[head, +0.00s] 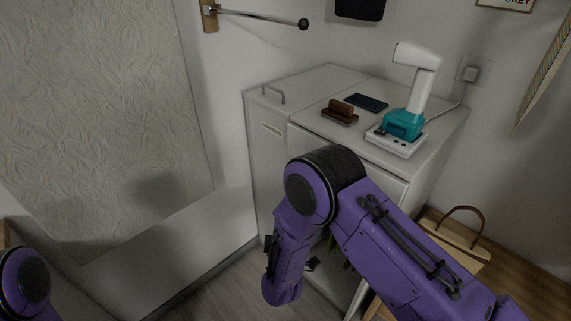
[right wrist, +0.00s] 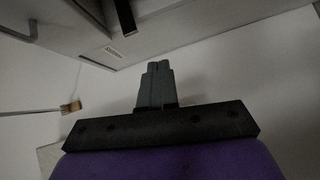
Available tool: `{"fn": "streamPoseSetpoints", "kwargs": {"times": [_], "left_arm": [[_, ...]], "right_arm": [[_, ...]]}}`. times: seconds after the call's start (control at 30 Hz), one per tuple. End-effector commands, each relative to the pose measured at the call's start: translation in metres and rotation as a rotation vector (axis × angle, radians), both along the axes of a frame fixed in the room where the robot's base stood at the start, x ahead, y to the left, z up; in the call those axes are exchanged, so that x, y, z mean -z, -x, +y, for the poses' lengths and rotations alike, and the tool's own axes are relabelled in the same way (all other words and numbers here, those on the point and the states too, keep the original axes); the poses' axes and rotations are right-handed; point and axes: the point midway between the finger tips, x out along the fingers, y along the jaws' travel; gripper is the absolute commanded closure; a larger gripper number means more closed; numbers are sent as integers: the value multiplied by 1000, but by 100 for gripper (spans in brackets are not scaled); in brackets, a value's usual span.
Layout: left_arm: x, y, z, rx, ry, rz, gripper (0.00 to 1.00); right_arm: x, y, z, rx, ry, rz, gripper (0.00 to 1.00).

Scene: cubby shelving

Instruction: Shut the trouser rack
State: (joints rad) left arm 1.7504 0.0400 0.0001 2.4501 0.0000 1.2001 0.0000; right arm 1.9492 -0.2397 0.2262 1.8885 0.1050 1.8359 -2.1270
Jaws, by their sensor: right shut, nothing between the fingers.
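No trouser rack is plainly recognisable. A thin metal rod (head: 262,18) with a dark ball end stands out from a wooden wall block (head: 209,15); I cannot tell whether it is the rack. The white cabinet (head: 264,165) has a narrow left section with a label and a grey handle (head: 272,93). Its lower front is hidden behind my right arm. My right gripper (right wrist: 155,84) is shut and empty in the right wrist view, apart from the cabinet's labelled face (right wrist: 110,53). In the head view its fingers are hidden. My left gripper is out of view.
On the cabinet top are a brown block (head: 340,112), a dark flat pad (head: 366,102) and a white and teal device (head: 404,125). A textured panel (head: 100,110) covers the left wall. Some floor shows left of the cabinet.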

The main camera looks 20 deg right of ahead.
Motion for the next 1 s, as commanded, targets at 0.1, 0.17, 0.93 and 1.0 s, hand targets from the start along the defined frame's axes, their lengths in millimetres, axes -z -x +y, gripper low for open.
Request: {"fn": "streamPoseSetpoints", "kwargs": {"times": [0.1,0.17,0.93,1.0], "left_arm": [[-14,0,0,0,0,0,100],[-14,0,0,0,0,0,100],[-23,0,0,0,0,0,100],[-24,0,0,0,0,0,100]], "right_arm": [[-35,-13,13,8,132,-28,100],[-40,-17,14,13,162,-31,100],[-39,-122,-56,15,174,-28,100],[-39,-123,-60,15,174,-27,100]]}}
